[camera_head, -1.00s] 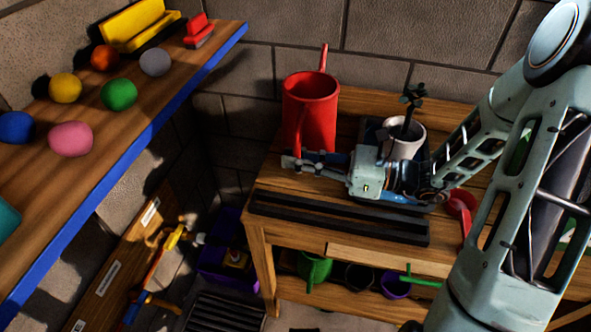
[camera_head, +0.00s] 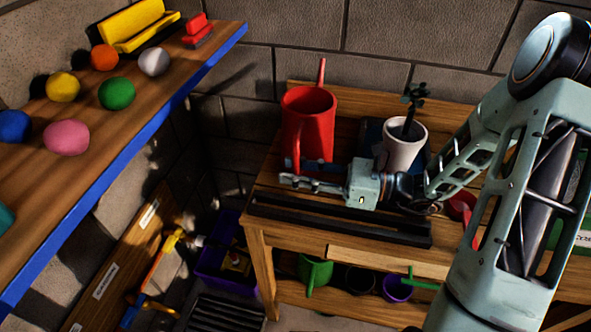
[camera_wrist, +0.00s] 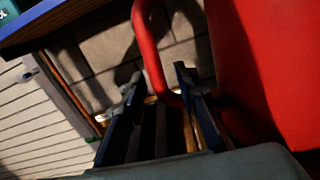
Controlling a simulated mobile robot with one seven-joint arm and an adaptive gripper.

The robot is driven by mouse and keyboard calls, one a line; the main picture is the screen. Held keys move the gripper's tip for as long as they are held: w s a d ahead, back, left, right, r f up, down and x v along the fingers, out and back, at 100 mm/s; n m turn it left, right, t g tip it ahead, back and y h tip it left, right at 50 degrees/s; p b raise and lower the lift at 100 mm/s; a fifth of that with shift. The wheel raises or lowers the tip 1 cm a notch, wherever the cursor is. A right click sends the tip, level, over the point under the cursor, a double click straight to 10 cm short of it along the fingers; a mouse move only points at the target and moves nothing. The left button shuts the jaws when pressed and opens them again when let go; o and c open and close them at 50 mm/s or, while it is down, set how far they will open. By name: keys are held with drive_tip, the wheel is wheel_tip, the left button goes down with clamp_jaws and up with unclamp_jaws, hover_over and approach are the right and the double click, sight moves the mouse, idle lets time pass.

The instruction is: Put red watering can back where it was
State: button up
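The red watering can (camera_head: 318,112) stands upright on the wooden workbench, its spout up at the back and its handle towards me. My gripper (camera_head: 287,172) is low over the bench, in front of the can and by the lower end of its handle. In the wrist view the can's body (camera_wrist: 282,65) fills the right side, and its curved handle (camera_wrist: 149,45) comes down between the two parted fingers (camera_wrist: 157,82), nearer the right one. The fingers are open; whether one touches the handle I cannot tell.
A white pot with a dark plant (camera_head: 403,150) stands right of the can. Dark rails (camera_head: 340,218) run along the bench front. A red scoop-like item (camera_head: 462,205) lies further right. A blue-edged shelf (camera_head: 120,160) with several balls is at left. Green (camera_head: 314,272) and purple (camera_head: 397,287) containers sit below.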

drive_tip(key=shift+r, duration=0.25)
drive_tip(key=d, duration=0.4)
drive_tip(key=s+d, duration=0.1)
drive_tip(key=d, duration=0.7)
drive_tip(key=shift+s+p, duration=0.35)
drive_tip(key=shift+p, duration=0.05)
